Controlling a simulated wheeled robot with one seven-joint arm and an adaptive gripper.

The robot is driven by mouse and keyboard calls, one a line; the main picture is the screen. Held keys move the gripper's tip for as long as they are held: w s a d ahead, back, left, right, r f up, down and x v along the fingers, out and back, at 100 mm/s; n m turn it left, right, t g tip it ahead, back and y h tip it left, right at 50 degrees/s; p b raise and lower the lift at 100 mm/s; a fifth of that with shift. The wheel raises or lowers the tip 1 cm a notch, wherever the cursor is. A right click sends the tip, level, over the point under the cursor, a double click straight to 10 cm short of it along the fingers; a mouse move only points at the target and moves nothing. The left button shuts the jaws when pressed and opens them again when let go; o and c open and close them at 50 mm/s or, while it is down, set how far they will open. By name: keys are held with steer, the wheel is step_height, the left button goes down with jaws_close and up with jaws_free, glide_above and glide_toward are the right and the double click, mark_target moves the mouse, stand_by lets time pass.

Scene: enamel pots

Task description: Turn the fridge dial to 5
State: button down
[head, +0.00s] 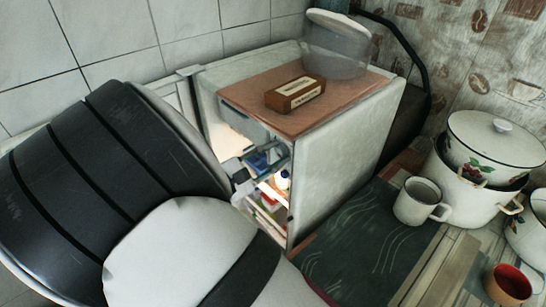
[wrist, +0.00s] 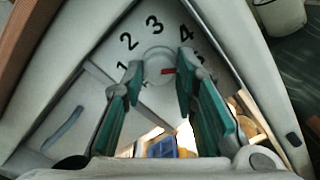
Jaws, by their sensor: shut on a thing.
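The small white fridge (head: 345,160) stands open in the head view, its lit inside facing my arm. In the wrist view the round pale dial (wrist: 158,54) has a red mark near its right side. Black numerals 1 to 4 arc around it. A further numeral at the right is partly hidden by a finger. The mark points roughly right, below the 4; its exact number I cannot tell. My gripper (wrist: 158,80) is shut on the dial, one teal finger on each side. In the head view my gripper (head: 243,180) reaches the fridge opening, and the dial is not discernible.
A brown box (head: 294,95) and a clear container (head: 336,50) with a pale lid stand on the fridge's brown top. Coloured items (head: 270,190) fill the shelves. A white mug (head: 418,201), enamel pots (head: 480,165) and a red-lined cup (head: 509,285) stand to the right.

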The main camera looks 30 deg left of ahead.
steer(key=shift+m, duration=0.3)
stand_by(0.4)
steer(key=c, duration=1.2)
jaws_free()
steer(key=shift+c, duration=0.2)
steer(key=v, duration=1.2)
